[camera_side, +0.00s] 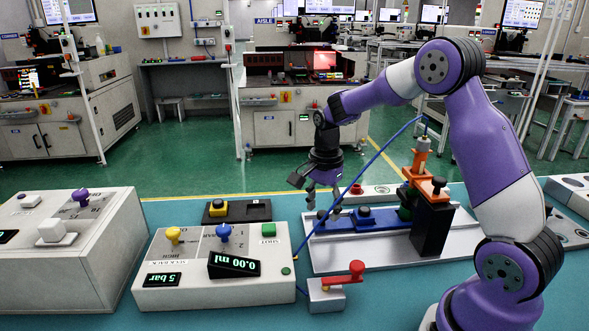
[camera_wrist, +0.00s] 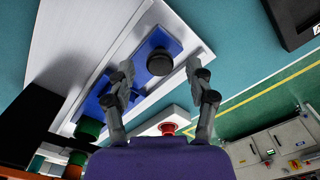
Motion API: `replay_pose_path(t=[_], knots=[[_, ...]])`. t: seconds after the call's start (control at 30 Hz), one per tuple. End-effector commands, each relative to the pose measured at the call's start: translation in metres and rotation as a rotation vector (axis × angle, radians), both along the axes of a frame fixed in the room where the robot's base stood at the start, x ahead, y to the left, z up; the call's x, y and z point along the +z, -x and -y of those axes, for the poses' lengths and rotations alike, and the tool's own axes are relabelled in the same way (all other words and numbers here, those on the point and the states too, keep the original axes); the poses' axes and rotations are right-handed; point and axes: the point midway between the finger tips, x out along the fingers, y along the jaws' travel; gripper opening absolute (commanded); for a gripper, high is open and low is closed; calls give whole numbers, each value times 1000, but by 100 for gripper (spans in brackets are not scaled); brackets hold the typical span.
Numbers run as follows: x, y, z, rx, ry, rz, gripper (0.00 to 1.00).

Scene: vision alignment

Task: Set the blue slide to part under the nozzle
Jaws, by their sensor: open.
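The blue slide (camera_side: 375,221) lies along a pale metal base (camera_side: 330,257), with a black knob (camera_side: 364,212) near its left part. In the wrist view the blue slide (camera_wrist: 176,41) and its round black knob (camera_wrist: 160,62) show between my finger tips. My gripper (camera_side: 323,198) is open and empty, above the left end of the slide. The nozzle (camera_side: 423,146) stands upright in an orange bracket (camera_side: 425,182) at the right. A green piece (camera_side: 405,207) is partly hidden under the bracket; I cannot tell whether it is exactly below the nozzle.
A control box (camera_side: 215,265) with yellow and blue levers stands at the left front. A small block with a red lever (camera_side: 340,277) stands before the base. A red button (camera_side: 356,189) lies behind it. A blue hose (camera_side: 375,160) arcs near my gripper.

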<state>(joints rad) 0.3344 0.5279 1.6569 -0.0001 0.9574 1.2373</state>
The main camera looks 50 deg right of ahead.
Motion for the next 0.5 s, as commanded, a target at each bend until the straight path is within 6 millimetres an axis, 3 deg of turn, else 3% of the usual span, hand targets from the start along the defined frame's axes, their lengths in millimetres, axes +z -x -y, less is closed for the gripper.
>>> replay_pose_path(t=[0.37, 0.4, 0.5], knots=[[-8, 0, 0, 1, 0, 1, 63], [-8, 0, 0, 1, 0, 1, 43], [-8, 0, 0, 1, 0, 1, 0]])
